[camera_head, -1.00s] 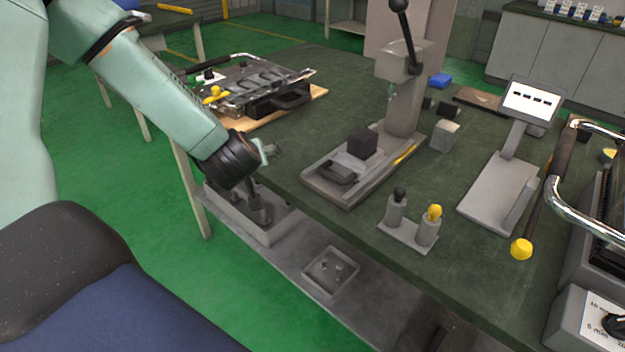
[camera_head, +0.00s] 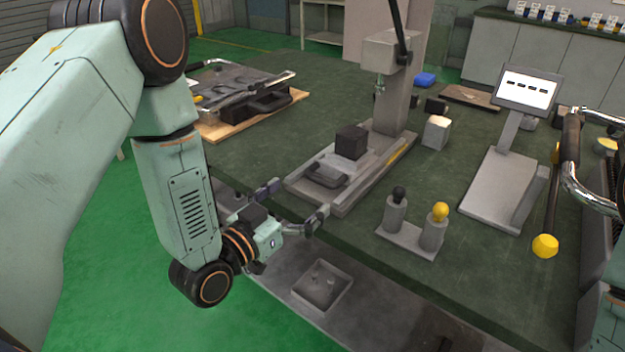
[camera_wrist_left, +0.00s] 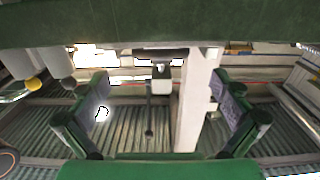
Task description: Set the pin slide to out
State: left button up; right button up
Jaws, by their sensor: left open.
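A grey press fixture (camera_head: 338,206) stands on the green bench near its front edge. On its base are a black block (camera_head: 351,142) and a low dark handle-shaped part (camera_head: 327,173). I cannot tell for sure which part is the pin slide. My left gripper (camera_head: 293,203) is open and empty at the bench's front edge, just in front of the fixture and apart from the handle-shaped part. In the left wrist view its two fingers (camera_wrist_left: 160,115) stand wide apart, with the press column (camera_wrist_left: 195,100) seen beyond them, upside down.
A stand with two posts, one black-knobbed and one yellow-knobbed (camera_head: 440,212), is right of the fixture. A display stand (camera_head: 527,90) and a lever with a yellow ball (camera_head: 545,246) are farther right. A shallow grey bin (camera_head: 322,284) sits below the bench front.

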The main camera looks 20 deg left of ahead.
aim_at(317, 182)
pick_arm(q)
jog(key=b+x, duration=0.1)
jog(key=x, duration=0.5)
jog(key=shift+w, duration=0.3)
jog(key=shift+c, duration=0.4)
jog(key=c, duration=1.6)
jog(key=shift+o, duration=0.2)
jog(key=shift+s, duration=0.1)
